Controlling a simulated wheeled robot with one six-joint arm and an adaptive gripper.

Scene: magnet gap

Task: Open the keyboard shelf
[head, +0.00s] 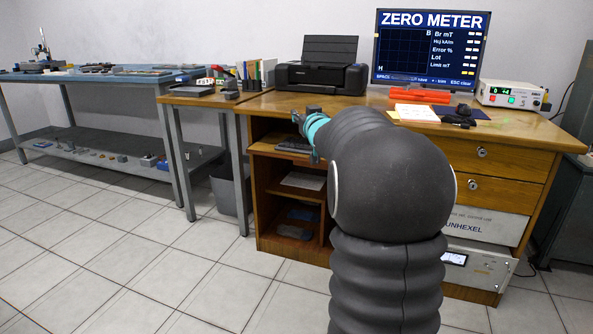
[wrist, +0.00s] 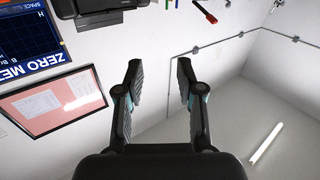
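The wooden desk (head: 500,130) stands right of centre in the head view. A dark keyboard (head: 293,144) lies on the keyboard shelf (head: 284,154), under the left part of the desktop. My arm hides the shelf's right part, and I cannot tell how far out it is. My gripper (head: 300,117) shows only in part, in front of the desk near desktop height. In the wrist view my gripper (wrist: 160,66) has its two fingers apart with nothing between them. The shelf is not visible in the wrist view.
A printer (head: 320,76) and a monitor (head: 430,48) stand on the desktop. Below the keyboard are open compartments (head: 300,190). Drawers (head: 490,165) are at right. A small table (head: 205,98) and a bin (head: 230,188) stand left. The tiled floor in front is clear.

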